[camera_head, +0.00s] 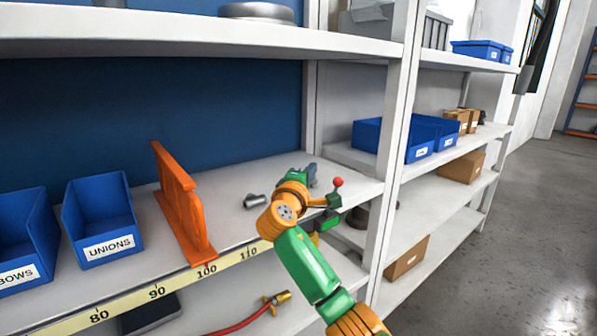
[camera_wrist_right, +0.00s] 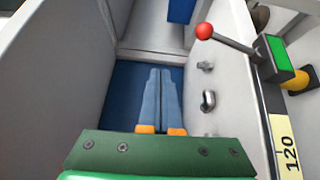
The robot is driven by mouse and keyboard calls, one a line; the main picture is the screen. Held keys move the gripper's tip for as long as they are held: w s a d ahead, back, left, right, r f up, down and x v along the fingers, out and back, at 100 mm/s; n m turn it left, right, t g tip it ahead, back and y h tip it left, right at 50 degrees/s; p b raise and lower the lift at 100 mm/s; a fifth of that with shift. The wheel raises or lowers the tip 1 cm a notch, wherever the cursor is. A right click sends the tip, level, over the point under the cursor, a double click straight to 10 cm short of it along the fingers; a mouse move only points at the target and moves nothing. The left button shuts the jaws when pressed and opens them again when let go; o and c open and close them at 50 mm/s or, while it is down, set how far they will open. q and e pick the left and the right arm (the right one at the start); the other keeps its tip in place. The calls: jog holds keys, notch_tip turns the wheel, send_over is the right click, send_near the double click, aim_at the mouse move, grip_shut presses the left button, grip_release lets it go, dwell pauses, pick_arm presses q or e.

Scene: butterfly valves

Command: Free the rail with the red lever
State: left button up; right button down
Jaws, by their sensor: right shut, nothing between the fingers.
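The red lever is a dark rod with a red ball knob (camera_head: 337,182), by the shelf's front edge near its right end. In the right wrist view the red knob (camera_wrist_right: 203,31) is at the upper right, and its rod leads to a dark block with a green face (camera_wrist_right: 283,58). A yellow scale strip (camera_head: 157,291) runs along the shelf's front edge. I cannot tell whether it is the rail. My right gripper (camera_head: 312,175) is shut and empty, left of the lever and apart from it. Its two blue-grey fingers (camera_wrist_right: 158,72) lie together.
An orange upright divider (camera_head: 183,205) stands at the 100 mark. Blue bins, one marked UNIONS (camera_head: 100,218), stand to its left. A grey metal cylinder (camera_head: 255,201) lies near my right wrist. A white shelf post (camera_head: 397,120) rises right of the lever.

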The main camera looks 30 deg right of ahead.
pick_arm(q)
jog(key=shift+d+f+b, duration=0.7)
jog(key=shift+f+b, duration=0.25)
jog(key=shift+f, duration=0.1)
pick_arm(e)
jog(key=shift+s+a+r, duration=0.35)
jog(key=shift+s, duration=0.4)
jog(key=shift+s+a+r, duration=0.4)
jog(key=shift+s, duration=0.4)
jog(key=shift+s+a+r, duration=0.35)
jog(key=shift+s, duration=0.4)
